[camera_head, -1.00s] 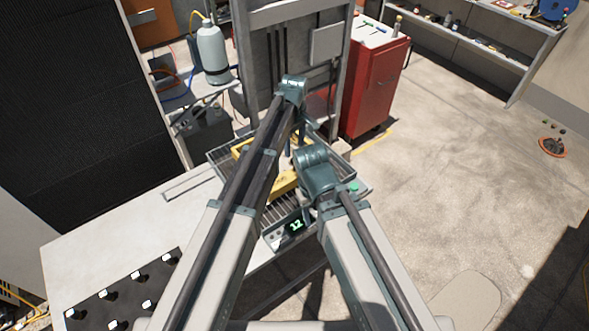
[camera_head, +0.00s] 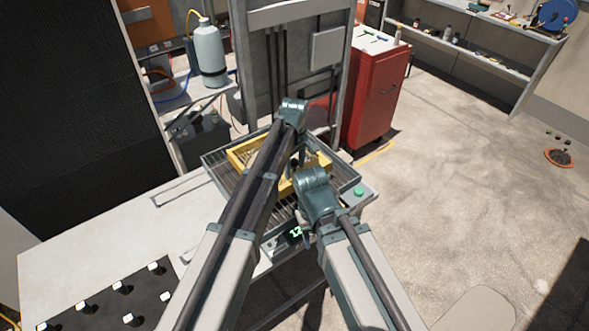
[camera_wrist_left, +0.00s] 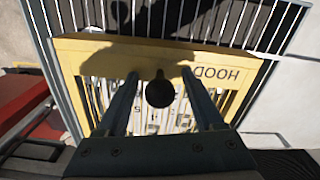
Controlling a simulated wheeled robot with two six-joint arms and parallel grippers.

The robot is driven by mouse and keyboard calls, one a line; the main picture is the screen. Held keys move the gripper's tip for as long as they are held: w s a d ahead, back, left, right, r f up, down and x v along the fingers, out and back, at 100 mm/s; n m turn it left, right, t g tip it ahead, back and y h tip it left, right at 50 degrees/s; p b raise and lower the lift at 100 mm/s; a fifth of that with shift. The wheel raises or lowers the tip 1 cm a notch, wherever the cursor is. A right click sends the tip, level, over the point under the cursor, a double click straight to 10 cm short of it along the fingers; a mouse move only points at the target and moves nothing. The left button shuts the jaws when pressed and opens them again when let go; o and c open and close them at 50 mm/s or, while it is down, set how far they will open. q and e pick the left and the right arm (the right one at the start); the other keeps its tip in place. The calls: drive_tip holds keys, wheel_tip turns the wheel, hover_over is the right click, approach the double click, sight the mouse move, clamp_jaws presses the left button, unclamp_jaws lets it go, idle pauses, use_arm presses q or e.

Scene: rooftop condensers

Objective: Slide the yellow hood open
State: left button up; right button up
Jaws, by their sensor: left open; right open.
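The yellow hood (camera_head: 238,153) is a frame lying on a slatted metal tray (camera_head: 215,165), partly hidden behind my left arm in the head view. In the left wrist view the hood (camera_wrist_left: 90,52) carries the word HOOD and a dark round knob (camera_wrist_left: 159,92). Pale numbered strips show inside its frame. My left gripper (camera_wrist_left: 158,76) is open, with its fingers on either side of the knob; I cannot tell whether they touch it. My right gripper (camera_head: 306,226) is over the tray's near side, by the green display; its fingers are mostly hidden by its wrist.
A green button (camera_head: 358,192) and a lit display (camera_head: 294,232) sit on the tray's near edge. A grey upright frame (camera_head: 285,60) and a red cabinet (camera_head: 375,95) stand behind. A white table (camera_head: 110,235) with black-mat items lies left. Open floor is at right.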

use_arm(q)
clamp_jaws()
idle(1.4)
